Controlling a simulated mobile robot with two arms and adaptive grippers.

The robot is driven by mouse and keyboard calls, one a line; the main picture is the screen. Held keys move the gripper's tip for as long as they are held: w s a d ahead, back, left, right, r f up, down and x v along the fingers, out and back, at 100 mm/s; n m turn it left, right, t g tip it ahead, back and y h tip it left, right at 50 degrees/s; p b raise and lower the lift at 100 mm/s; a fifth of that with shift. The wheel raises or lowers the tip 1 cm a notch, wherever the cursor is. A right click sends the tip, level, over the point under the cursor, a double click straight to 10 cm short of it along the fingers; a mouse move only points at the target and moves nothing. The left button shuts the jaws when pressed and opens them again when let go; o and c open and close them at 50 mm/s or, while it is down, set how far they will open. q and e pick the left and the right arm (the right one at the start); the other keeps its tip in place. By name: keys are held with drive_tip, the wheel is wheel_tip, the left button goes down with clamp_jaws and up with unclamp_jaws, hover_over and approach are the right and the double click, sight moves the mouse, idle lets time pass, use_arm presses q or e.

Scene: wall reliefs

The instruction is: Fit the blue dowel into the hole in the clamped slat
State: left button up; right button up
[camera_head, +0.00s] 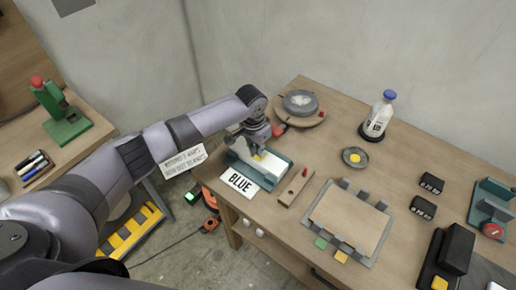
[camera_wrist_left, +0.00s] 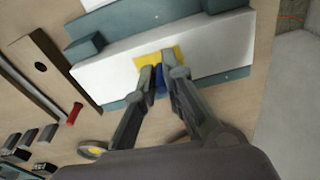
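My left gripper (camera_head: 258,150) reaches down over a white block (camera_head: 262,170) in a teal holder (camera_head: 283,178), behind a "BLUE" card (camera_head: 240,183). In the left wrist view my left gripper (camera_wrist_left: 161,78) has its fingertips close together at a yellow patch on the block, with the blue dowel (camera_wrist_left: 159,82) between them. The dowel's lower end is hidden. A wooden slat (camera_head: 294,190) with a dark hole and a red-ended part lies right of the holder; it also shows in the left wrist view (camera_wrist_left: 35,75). I cannot tell how it is clamped. My right gripper is not in view.
A grey-framed board (camera_head: 345,222) lies right of the slat. A small dish (camera_head: 355,157), a bottle (camera_head: 380,113) and a round wooden base (camera_head: 318,118) stand behind. Black blocks (camera_head: 431,183) and a teal stand (camera_head: 490,205) are at right. Bare tabletop lies between.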

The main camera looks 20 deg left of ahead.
use_arm(q)
drive_tip(key=o, duration=0.4)
drive_tip(key=shift+f, duration=0.15)
drive_tip(key=r, duration=0.4)
drive_tip(key=s+r, duration=0.1)
drive_tip(key=r, duration=0.7)
drive_tip(key=shift+s+a, duration=0.15)
drive_tip(key=shift+a, duration=0.2)
drive_tip(key=shift+c, duration=0.6)
